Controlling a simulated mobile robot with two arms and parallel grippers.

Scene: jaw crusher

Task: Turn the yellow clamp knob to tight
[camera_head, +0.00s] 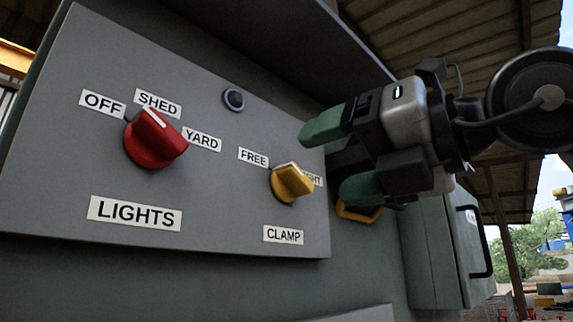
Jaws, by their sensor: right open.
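The yellow clamp knob (292,185) sits on the grey panel (225,215) above the CLAMP label (284,235). The FREE label (253,157) is to its upper left. The TIGHT label (315,180) is to its right, partly hidden behind the knob. A pale mark shows along the knob's upper edge; I cannot tell exactly which label it points to. My right gripper (338,158) comes in from the right with two green-tipped fingers spread apart. It is open and empty, just right of the knob, apparently not touching it. My left gripper is out of view.
A red lights knob (154,139) with OFF, SHED and YARD labels is on the panel's left. A small dark round fitting (234,99) sits above. A yellow loop (358,213) shows below my gripper. A green-grey cabinet (440,250) with a black handle stands right.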

